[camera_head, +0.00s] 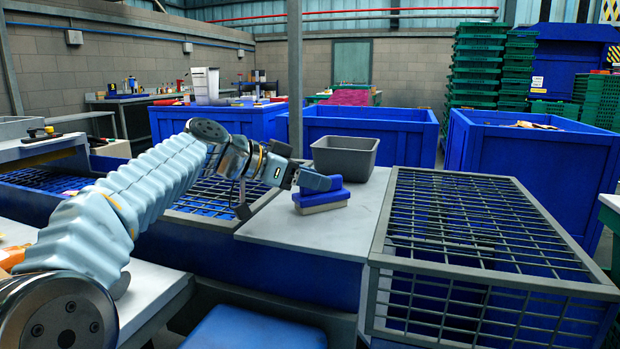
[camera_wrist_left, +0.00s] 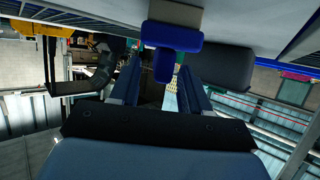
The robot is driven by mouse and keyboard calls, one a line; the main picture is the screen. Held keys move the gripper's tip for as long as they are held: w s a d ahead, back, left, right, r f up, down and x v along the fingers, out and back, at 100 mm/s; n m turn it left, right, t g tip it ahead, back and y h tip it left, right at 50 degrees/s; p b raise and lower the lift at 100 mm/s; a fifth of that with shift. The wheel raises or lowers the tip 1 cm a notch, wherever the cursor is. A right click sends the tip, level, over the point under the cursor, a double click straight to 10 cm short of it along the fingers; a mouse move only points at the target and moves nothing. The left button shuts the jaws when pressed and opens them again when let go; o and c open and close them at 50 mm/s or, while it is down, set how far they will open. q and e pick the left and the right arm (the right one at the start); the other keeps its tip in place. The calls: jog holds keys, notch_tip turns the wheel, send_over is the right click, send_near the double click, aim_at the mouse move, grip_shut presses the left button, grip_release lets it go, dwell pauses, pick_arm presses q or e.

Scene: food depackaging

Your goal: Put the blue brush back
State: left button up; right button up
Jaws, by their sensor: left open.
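The blue brush (camera_head: 326,196) has a blue body and handle and a pale bristle block. It rests bristles down on the light tabletop (camera_head: 282,228), in front of the grey tub. My left gripper (camera_head: 306,180) reaches in from the left, right at the brush. In the left wrist view the brush (camera_wrist_left: 172,36) is beyond the fingertips. Its handle points back into the gap between the fingers of my left gripper (camera_wrist_left: 160,76). The fingers are apart; I cannot tell whether either touches the handle. My right gripper does not show.
The grey tub (camera_head: 346,156) stands just behind the brush. A metal grate (camera_head: 395,230) stands to the right, and another grate (camera_head: 190,217) lies to the left under my arm. Large blue bins (camera_head: 405,125) stand behind. The front of the tabletop is clear.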

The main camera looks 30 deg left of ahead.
pick_arm(q)
jog(key=shift+r, duration=0.1)
jog(key=shift+r+p, duration=0.2)
jog(key=shift+p, duration=0.2)
jog(key=b+v, duration=0.1)
jog(key=v, duration=1.1)
jog(key=shift+b, duration=0.3)
jog(key=shift+f, duration=0.1)
